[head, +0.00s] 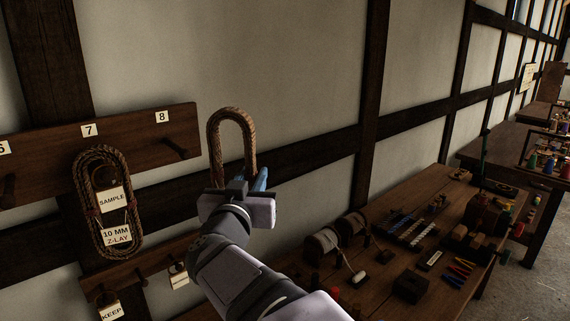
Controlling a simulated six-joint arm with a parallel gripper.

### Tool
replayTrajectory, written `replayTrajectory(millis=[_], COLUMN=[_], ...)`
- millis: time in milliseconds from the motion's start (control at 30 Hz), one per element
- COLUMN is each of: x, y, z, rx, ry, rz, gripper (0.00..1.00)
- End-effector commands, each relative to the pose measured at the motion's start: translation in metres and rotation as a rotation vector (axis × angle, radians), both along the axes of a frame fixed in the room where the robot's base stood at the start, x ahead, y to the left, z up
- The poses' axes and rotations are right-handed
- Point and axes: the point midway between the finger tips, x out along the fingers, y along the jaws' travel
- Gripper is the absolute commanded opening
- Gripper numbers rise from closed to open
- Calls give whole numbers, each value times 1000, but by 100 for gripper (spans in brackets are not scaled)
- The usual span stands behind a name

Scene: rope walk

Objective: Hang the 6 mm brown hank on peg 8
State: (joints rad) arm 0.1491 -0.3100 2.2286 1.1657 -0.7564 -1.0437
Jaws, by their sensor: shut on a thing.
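A brown rope hank (231,125) stands up as a loop from my gripper (238,187), which is shut on it. The gripper hides the hank's lower part. Peg 8 (180,151) juts from the dark peg board at the left, under the label 8 (162,117), and is bare. The hank is to the right of peg 8 in the picture, apart from it and past the board's right end. I cannot tell their difference in depth.
A lower board (130,277) carries tags. A workbench (372,270) with spools, tools and blocks stands at the right. The wall above the board is clear.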

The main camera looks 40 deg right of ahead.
Motion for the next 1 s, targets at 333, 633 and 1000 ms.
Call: replayTrajectory(millis=[333,633,1000], x=[26,28,31], y=[39,50,51], z=[-41,-55,-57], rx=[2,6,5], ry=[2,4,2], rz=[244,306,308], gripper=[0,0,0])
